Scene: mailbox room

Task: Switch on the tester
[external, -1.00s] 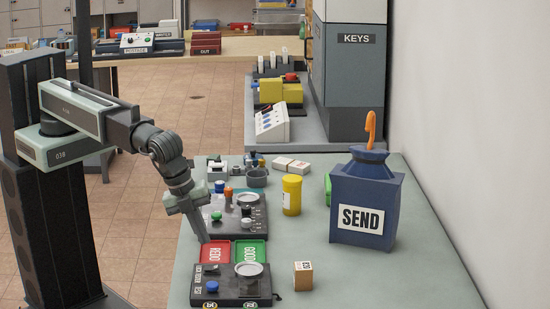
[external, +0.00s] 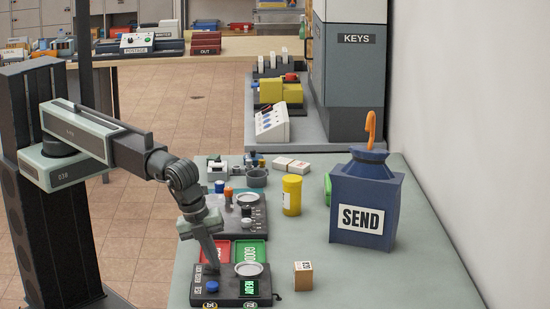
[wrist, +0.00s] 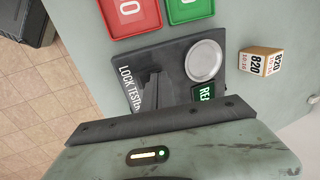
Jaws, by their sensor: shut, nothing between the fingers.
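The lock tester (external: 230,291) is a dark box at the front of the table, with a round pale dish on its top and a small display (external: 250,287) lit green with "READY". In the wrist view the lock tester (wrist: 175,60) lies just past my gripper, and part of the lit display (wrist: 205,91) shows. My gripper (external: 213,269) is shut and empty, pointing down with its tips at the left part of the tester's top. The tips hide what is under them, so I cannot tell if they touch a switch.
A red tray (external: 215,251) and a green tray (external: 250,251) lie behind the tester. A small tan box (external: 303,276) stands to its right. A blue SEND bag (external: 366,200) and a yellow bottle (external: 291,195) stand farther back. The front right of the table is clear.

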